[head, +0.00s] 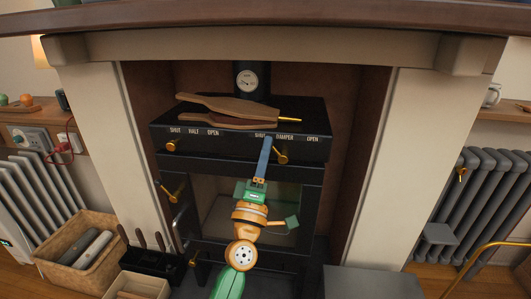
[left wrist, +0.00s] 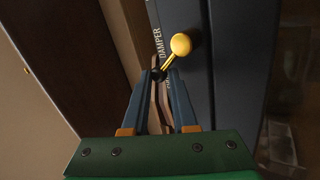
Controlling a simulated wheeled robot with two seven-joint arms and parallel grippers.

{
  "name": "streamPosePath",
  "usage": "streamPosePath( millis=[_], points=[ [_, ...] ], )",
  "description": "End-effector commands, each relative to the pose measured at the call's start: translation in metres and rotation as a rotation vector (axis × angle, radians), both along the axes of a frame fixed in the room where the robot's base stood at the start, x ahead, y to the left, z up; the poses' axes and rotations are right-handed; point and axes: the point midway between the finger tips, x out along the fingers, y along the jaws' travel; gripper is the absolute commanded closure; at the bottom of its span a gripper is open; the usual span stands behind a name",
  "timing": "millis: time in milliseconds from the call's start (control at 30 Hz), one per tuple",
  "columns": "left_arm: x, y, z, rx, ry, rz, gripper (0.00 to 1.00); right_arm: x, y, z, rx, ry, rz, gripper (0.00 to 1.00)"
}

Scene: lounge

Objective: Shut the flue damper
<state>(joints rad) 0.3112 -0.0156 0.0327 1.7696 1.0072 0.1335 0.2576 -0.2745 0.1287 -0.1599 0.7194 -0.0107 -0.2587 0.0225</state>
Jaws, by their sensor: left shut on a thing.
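The black stove (head: 240,135) stands in the fireplace. The damper's brass knob (head: 281,158) is on the right of its front, under the words SHUT, DAMPER and OPEN, between SHUT and OPEN. My left gripper (head: 267,145) reaches up to it from below. In the left wrist view, the brass knob (left wrist: 181,44) stands on a short stem, and my left gripper (left wrist: 161,77) is shut on the stem's lower part. The fingers hide part of the lettering and whatever the stem runs in. My right gripper is not in view.
Wooden bellows (head: 240,107) lie on the stove top before the flue pipe with its dial (head: 250,81). A second brass knob (head: 171,146) is on the left front. A basket (head: 80,240) and a tool holder (head: 150,262) stand at the left. Radiators flank the fireplace.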

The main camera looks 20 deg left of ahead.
Motion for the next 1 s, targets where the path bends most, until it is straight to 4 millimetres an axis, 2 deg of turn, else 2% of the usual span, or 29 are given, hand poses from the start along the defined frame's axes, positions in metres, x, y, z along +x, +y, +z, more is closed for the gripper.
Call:
streamPosePath(
  millis=[267,300,333,667,900,1000],
  points=[
    [0.0,-0.001,0.0,-0.001,0.0,-0.003,1.0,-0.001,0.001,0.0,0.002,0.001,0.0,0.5],
    [0.0,-0.001,0.0,-0.001,0.0,-0.003,0.66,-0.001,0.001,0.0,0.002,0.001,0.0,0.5],
    [0.0,-0.001,0.0,0.0,0.0,-0.002,0.61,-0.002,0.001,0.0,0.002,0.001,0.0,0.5],
    [-0.005,-0.001,-0.004,0.001,0.001,0.0,0.61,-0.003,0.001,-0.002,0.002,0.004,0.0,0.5],
    [-0.045,-0.009,-0.033,0.002,0.004,-0.002,0.61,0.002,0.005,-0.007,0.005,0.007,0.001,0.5],
    [-0.055,-0.011,-0.039,0.002,0.003,-0.002,0.61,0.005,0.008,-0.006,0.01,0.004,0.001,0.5]
  ],
)
